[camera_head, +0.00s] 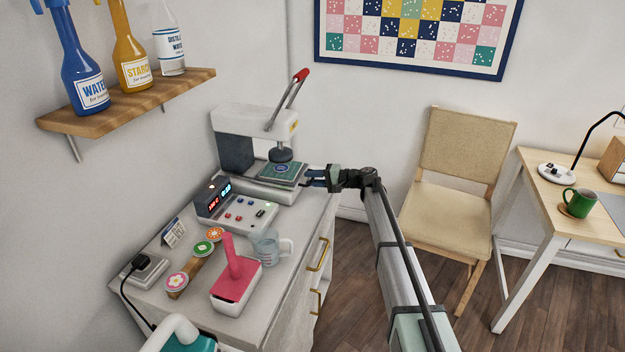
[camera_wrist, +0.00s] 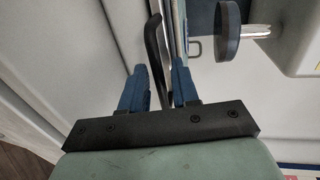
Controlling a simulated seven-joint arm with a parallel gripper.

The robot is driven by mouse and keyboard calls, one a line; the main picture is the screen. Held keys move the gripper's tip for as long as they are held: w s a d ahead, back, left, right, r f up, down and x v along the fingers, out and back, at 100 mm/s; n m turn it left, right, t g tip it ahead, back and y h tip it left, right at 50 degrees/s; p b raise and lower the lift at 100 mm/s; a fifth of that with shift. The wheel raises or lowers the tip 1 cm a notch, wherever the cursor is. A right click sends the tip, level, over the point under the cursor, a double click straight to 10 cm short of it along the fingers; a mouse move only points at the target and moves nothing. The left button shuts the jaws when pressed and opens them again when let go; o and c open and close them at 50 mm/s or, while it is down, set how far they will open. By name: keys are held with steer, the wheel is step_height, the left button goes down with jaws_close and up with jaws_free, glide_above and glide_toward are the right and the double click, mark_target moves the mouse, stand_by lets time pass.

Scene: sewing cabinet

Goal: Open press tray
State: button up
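The white heat press (camera_head: 240,128) stands at the far end of the cabinet, with its red-tipped lever (camera_head: 300,76) raised. Its press tray (camera_head: 272,188) sits low under the round dark press head (camera_head: 281,155), with a dark green patterned piece (camera_head: 283,171) on top. My gripper (camera_head: 314,178) is at the tray's right front side. In the wrist view, a dark curved handle (camera_wrist: 154,40) runs between my blue fingers (camera_wrist: 158,72). The fingers stand apart with a narrow gap beside the handle; firm contact is not visible. The press head (camera_wrist: 227,30) shows at upper right.
A control box with red digits (camera_head: 213,197), a glass measuring cup (camera_head: 266,246), a pink-topped block (camera_head: 235,282) and round patches on a wooden strip (camera_head: 196,261) cover the nearer cabinet top. A chair (camera_head: 455,190) stands right. A bottle shelf (camera_head: 130,105) hangs upper left.

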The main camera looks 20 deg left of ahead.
steer(key=shift+a, duration=0.15)
jaws_close()
stand_by(0.6)
